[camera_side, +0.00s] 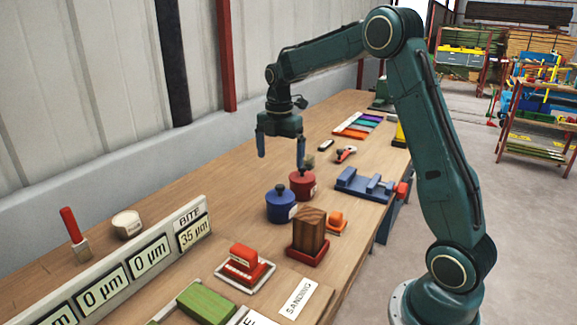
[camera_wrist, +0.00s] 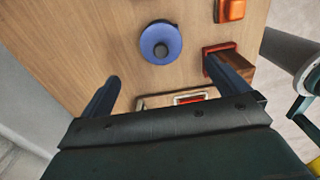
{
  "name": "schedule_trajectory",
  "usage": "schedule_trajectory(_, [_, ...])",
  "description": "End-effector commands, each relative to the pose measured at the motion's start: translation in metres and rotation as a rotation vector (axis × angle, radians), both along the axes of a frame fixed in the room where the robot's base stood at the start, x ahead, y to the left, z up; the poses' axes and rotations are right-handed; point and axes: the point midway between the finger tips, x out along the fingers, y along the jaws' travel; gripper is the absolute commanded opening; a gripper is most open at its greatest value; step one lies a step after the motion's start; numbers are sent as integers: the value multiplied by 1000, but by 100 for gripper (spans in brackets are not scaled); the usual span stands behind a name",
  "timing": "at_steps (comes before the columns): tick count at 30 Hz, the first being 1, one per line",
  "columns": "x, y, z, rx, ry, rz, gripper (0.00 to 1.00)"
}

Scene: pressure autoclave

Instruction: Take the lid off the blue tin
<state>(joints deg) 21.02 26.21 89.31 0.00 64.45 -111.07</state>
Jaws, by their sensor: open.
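The blue tin (camera_side: 281,208) stands upright on the wooden bench, with its lid (camera_side: 280,190) on and a dark knob on top. In the wrist view the blue lid (camera_wrist: 160,44) shows from above, ahead of the fingertips. My gripper (camera_side: 281,160) is open and empty, above the bench and higher than the tins in the side view. In the wrist view its two fingers (camera_wrist: 163,70) are spread wide, apart from the tin. A red tin (camera_side: 302,187) with a dark knob stands close behind the blue tin in the side view.
A wooden block on a red base (camera_side: 309,232) stands right of the blue tin. An orange block (camera_side: 337,219) and a blue vise (camera_side: 364,186) lie beyond it. A display panel (camera_side: 150,257) stands at front left.

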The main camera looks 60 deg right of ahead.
Motion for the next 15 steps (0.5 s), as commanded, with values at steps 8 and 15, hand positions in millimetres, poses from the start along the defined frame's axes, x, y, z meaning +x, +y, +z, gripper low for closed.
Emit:
schedule_trajectory(8, [0, 0, -42, 2, 4, 0, 100])
schedule_trajectory(15, [0, 0, -56, 0, 1, 0, 100])
